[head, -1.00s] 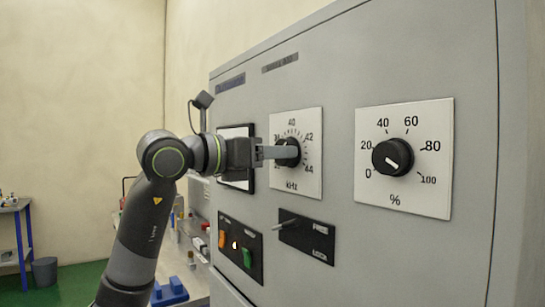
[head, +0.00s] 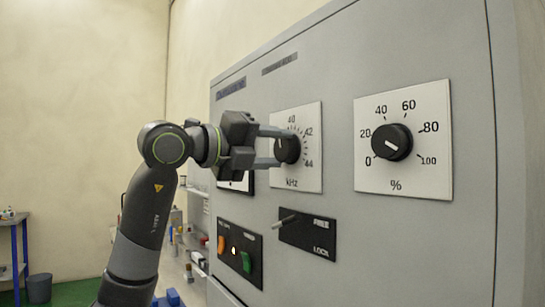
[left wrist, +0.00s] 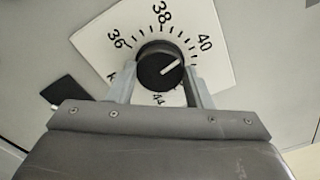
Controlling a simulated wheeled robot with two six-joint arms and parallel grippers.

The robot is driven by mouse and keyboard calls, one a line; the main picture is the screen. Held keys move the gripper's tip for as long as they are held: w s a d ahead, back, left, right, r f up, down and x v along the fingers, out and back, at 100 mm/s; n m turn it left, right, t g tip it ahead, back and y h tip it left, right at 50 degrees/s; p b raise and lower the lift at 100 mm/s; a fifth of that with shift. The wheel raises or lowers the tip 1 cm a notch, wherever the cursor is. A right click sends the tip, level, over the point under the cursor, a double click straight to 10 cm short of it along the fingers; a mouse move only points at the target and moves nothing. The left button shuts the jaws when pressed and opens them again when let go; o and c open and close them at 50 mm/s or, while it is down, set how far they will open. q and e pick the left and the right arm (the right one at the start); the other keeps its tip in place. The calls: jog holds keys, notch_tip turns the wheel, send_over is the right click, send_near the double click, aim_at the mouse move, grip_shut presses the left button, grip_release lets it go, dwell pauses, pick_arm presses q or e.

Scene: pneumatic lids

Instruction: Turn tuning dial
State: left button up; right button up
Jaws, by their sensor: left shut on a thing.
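The kHz dial is a black round knob (head: 287,149) on a white square scale plate (head: 311,178) on the grey cabinet front. My left gripper (head: 284,148) is shut on this knob, one finger above and one below it in the head view. In the left wrist view the fingers lie on either side of the knob (left wrist: 160,68). Its white pointer line points up and right there, roughly toward the 40 mark. The 42 mark is hidden in that view. My right gripper is not in view.
A second black knob (head: 391,142) with a % scale sits to the right. Below are a FREE/LOCK lever panel (head: 308,238) and a panel with orange and green buttons (head: 246,261). A dark-framed panel is partly behind my gripper. A blue-legged table (head: 24,245) stands far left.

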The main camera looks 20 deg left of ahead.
pick_arm(q)
jog(key=n+b, duration=0.2)
jog(key=n, duration=0.3)
jog(key=shift+f+n, duration=0.1)
jog(key=shift+n, duration=0.2)
jog(key=shift+n+b, duration=1.2)
jog(key=shift+n, duration=1.1)
jog(key=o, duration=1)
